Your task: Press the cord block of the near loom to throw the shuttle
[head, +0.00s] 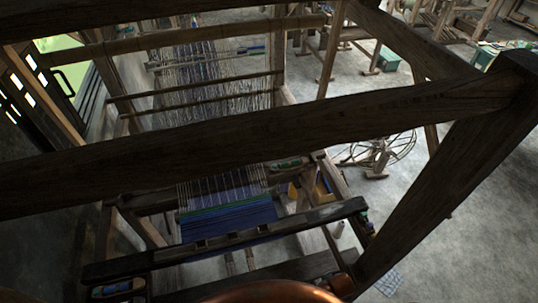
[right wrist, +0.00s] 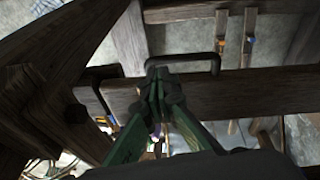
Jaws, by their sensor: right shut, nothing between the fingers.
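The near loom's dark wooden frame (head: 250,125) fills much of the head view, with blue and green cloth (head: 230,215) and pale warp threads inside it. A long dark slotted beam (head: 235,236) crosses in front of the cloth. A small shuttle-like piece (head: 120,288) lies at the beam's left end. I cannot clearly pick out the cord block. My right gripper (right wrist: 160,78) is shut and empty in the right wrist view. Its tips overlap a wooden beam (right wrist: 245,93) beside a dark handle-shaped bar (right wrist: 192,57); contact cannot be told. My left gripper is not in view.
A thick diagonal beam and a leaning post (head: 445,180) cross close in front of the head camera. A spoked wheel (head: 395,148) stands on the floor to the right. The grey floor (head: 480,230) is mostly clear at right. Other looms stand behind.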

